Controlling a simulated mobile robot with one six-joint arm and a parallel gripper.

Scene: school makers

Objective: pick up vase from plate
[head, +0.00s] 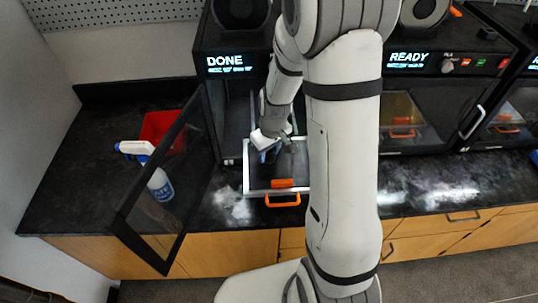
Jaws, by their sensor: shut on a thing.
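My gripper (270,152) is inside the front opening of the left printer, low over the build plate (256,186).
The left printer's display (231,65) reads DONE. Its dark-framed door (164,190) stands open to the left. A red bin (163,130) and a white spray bottle (150,168) stand behind the door. A second printer (425,95) at right reads READY. White powder-like patches mark the counter (60,195).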

